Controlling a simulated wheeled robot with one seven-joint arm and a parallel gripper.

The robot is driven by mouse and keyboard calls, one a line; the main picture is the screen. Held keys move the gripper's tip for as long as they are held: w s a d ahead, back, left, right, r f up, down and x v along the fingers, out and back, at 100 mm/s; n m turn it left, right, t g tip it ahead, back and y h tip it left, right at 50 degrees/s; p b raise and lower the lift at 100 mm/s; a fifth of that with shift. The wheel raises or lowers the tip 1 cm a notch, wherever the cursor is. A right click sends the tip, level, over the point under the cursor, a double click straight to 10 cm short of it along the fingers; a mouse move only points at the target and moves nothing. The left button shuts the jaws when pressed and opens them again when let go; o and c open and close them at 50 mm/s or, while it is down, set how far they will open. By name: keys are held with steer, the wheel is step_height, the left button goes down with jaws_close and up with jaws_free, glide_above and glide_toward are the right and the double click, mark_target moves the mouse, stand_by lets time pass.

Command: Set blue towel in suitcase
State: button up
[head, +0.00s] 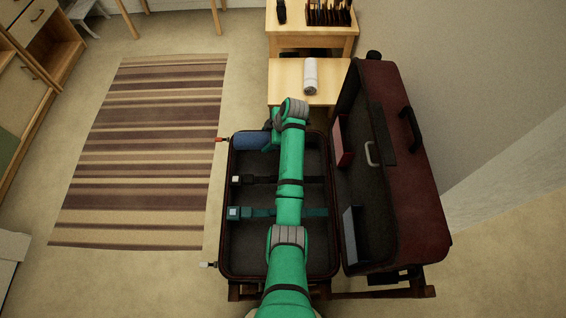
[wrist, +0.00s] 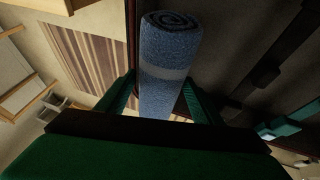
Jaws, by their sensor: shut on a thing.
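The blue towel (wrist: 168,62) is a rolled cylinder with a paler band, its spiral end facing up in the wrist view. In the head view the towel (head: 250,141) shows at the far left corner of the open suitcase (head: 228,255). My gripper (wrist: 160,98) has a finger on each side of the towel and is shut on it. In the head view my green arm reaches over the suitcase and hides part of its inside and most of the gripper. I cannot tell whether the towel touches the suitcase bottom.
Two straps cross the suitcase, one black (head: 258,180) and one teal (head: 256,212). The suitcase lid (head: 425,190) stands open at the right. A white roll (head: 310,76) lies on a wooden table (head: 283,91) behind. A striped rug (head: 150,150) covers the floor at the left.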

steer(key=s+d+f, duration=0.2)
steer(key=d+f, duration=0.1)
steer(key=s+d+f, duration=0.1)
steer(key=d+f, duration=0.1)
steer(key=shift+d+f, duration=0.1)
steer(key=f, duration=0.1)
steer(key=d+f, duration=0.1)
steer(key=f, duration=0.2)
steer(key=shift+s+d, duration=0.2)
steer(key=shift+s, duration=0.1)
steer(key=shift+w+f, duration=0.1)
steer(key=shift+f, duration=0.35)
steer(key=o, duration=1.1)
steer(key=shift+o, duration=0.2)
steer(key=v, duration=1.2)
